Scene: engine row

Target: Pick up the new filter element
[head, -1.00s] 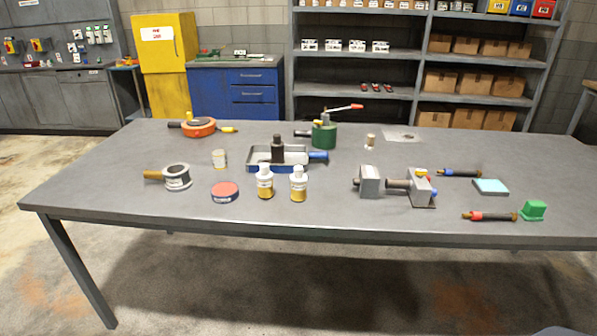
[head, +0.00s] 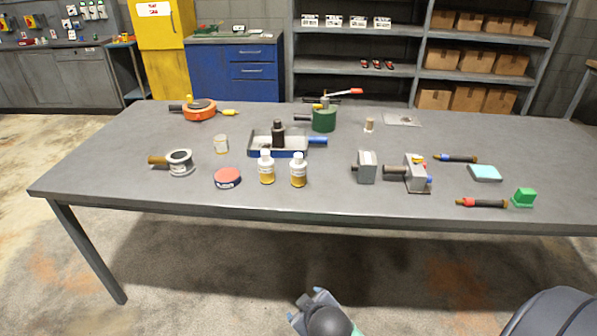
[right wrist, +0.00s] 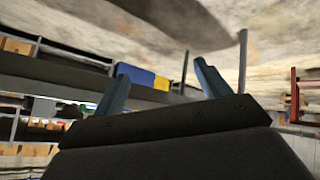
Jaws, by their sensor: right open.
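Two small upright cylinders stand on the table; I cannot tell for sure which is the new filter element. A tan one (head: 369,125) with a wider end is at the back, right of the green round housing (head: 324,120). A pale cup-like one (head: 221,144) is left of the blue-edged tray (head: 262,154). In the right wrist view, my right gripper (right wrist: 162,84) is open, its two fingers wide apart with nothing between them. It is away from the tabletop things. My left gripper is not in view.
The grey table (head: 120,160) also holds two yellow-filled bottles (head: 298,171), a red-topped can (head: 228,178), a grey ring part (head: 180,163), metal blocks (head: 366,168) and a green block (head: 524,197). The table's left part is clear. Shelves (head: 450,50) stand behind.

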